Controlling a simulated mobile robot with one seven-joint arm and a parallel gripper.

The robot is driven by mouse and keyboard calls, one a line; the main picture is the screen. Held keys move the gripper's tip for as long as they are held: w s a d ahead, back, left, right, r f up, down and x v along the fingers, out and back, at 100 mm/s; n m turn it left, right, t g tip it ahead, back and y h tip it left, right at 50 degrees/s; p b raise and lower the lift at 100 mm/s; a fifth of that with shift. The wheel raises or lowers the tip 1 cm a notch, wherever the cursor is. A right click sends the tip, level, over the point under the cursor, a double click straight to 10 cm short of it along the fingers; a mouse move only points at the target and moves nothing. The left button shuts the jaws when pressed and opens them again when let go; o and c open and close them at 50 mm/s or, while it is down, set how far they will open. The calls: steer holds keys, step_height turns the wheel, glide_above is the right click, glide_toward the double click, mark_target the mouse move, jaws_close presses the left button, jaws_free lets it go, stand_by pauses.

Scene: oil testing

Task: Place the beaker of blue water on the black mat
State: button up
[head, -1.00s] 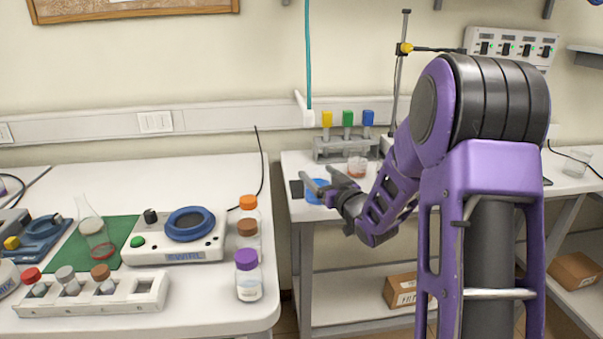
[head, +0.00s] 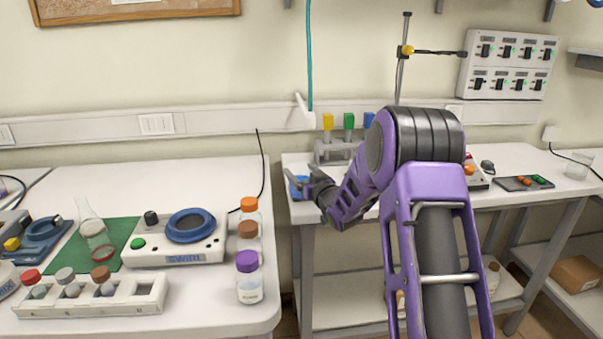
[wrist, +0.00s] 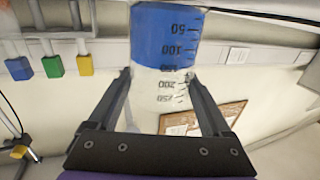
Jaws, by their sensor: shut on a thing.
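My gripper (head: 306,184) is shut on the beaker of blue water at the left end of the right bench. The beaker's blue part (head: 297,186) shows beside the fingers in the head view. In the wrist view, which is upside down, the clear graduated beaker (wrist: 165,42) sits between the two fingers (wrist: 158,80), with blue water in its lower part. It appears upright. I cannot make out the black mat clearly near the beaker. Whether the beaker touches the bench cannot be told.
A rack with yellow, green and blue tops (head: 330,152) stands behind my gripper. A dark panel with coloured pieces (head: 508,184) and a clear beaker (head: 578,165) are farther right. The left bench holds a swirler (head: 165,250) and capped bottles (head: 248,262).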

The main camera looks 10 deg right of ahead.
steer(key=shift+r, duration=0.1)
steer(key=shift+f+b, duration=0.3)
steer(key=o, duration=1.5)
steer(key=shift+c, duration=0.2)
steer(key=shift+r, duration=0.1)
steer(key=shift+r, duration=0.1)
steer(key=shift+s+d+p, duration=0.15)
steer(key=shift+s+p, duration=0.05)
steer(key=shift+p, duration=0.15)
steer(key=v, duration=1.1)
steer(key=shift+s, duration=0.25)
